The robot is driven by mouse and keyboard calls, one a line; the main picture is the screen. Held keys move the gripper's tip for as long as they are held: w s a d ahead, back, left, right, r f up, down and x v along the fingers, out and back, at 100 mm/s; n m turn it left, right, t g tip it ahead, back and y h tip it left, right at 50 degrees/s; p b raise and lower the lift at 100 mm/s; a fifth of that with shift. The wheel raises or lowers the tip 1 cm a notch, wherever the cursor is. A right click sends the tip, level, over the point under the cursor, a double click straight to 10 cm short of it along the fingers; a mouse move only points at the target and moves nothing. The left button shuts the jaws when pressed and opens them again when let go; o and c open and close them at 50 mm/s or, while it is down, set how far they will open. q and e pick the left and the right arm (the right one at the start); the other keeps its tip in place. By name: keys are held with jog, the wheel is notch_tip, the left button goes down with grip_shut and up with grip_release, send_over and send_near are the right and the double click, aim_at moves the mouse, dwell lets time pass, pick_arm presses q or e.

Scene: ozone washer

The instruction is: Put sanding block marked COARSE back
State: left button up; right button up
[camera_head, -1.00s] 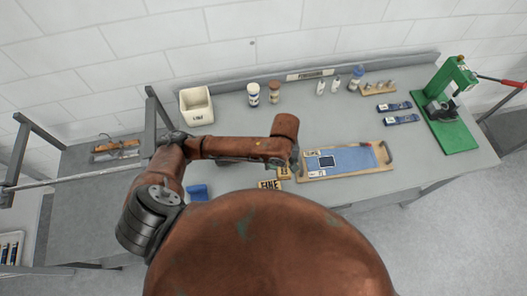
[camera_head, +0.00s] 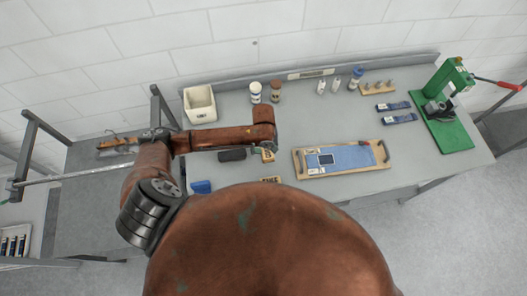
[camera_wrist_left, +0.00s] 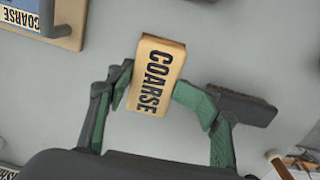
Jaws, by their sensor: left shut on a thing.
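The tan sanding block marked COARSE (camera_wrist_left: 156,76) is between the green fingers of my left gripper (camera_wrist_left: 152,100) in the left wrist view, with its black lettering toward the camera. In the head view the block (camera_head: 268,156) shows small beside my left gripper (camera_head: 266,148), which is shut on it. Its height over the bench is hard to tell. A wooden board with a blue mat (camera_head: 356,157) lies to its right. The board's left end carries a label reading COARSE (camera_wrist_left: 19,17). Another tan block (camera_head: 271,180) lies at the front, partly hidden by my body.
A dark brush-like block (camera_wrist_left: 245,108) lies close to my gripper's right finger in the wrist view. A blue object (camera_head: 201,187) sits at the front left. A white bin (camera_head: 199,105), jars (camera_head: 255,91) and a green press (camera_head: 447,112) stand farther back.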

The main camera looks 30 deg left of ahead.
aim_at(264, 153)
pick_arm(q)
jog(key=shift+w+a+f, duration=0.25)
jog(key=shift+a+f, duration=0.05)
jog(key=shift+f, duration=0.1)
jog(key=shift+a+f, duration=0.1)
jog(key=shift+f, duration=1.55)
jog(key=shift+f, duration=0.1)
jog(key=o, duration=1.7)
notch_tip(264, 153, up, 12)
jog(key=shift+s+a+r, duration=0.1)
jog(key=shift+r, duration=0.05)
